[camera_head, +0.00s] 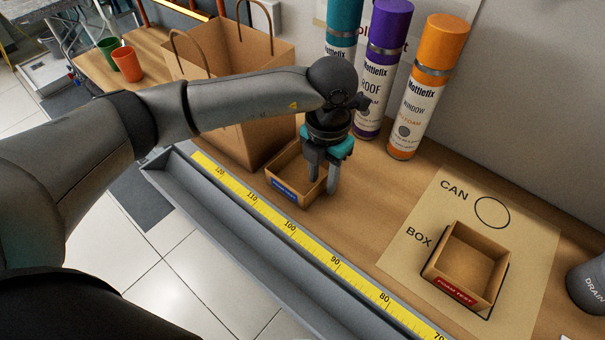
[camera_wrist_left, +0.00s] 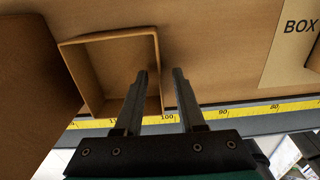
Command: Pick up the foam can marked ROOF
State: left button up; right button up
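The foam can marked ROOF (camera_head: 370,88) stands upright at the back of the bench, with a purple cap and purple base. It stands between a teal-capped can (camera_head: 343,20) and an orange can marked WINDOW (camera_head: 424,90). My left gripper (camera_head: 322,190) points down in front of the cans, beside a small open cardboard box with a blue label (camera_head: 290,188). My arm hides part of the teal-capped can. My right gripper is not in view.
A paper bag (camera_head: 258,110) stands left behind my arm. A marked sheet (camera_head: 535,225) with CAN and BOX outlines holds a box labelled FOAM TEST (camera_head: 453,289). A yellow ruler (camera_head: 335,262) runs along the front edge. A grey DRAIN container (camera_head: 590,285) is at right.

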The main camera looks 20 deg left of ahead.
pick_arm(q)
notch_tip(320, 180, down, 2)
grip_shut()
dwell(0.3)
dwell(1.2)
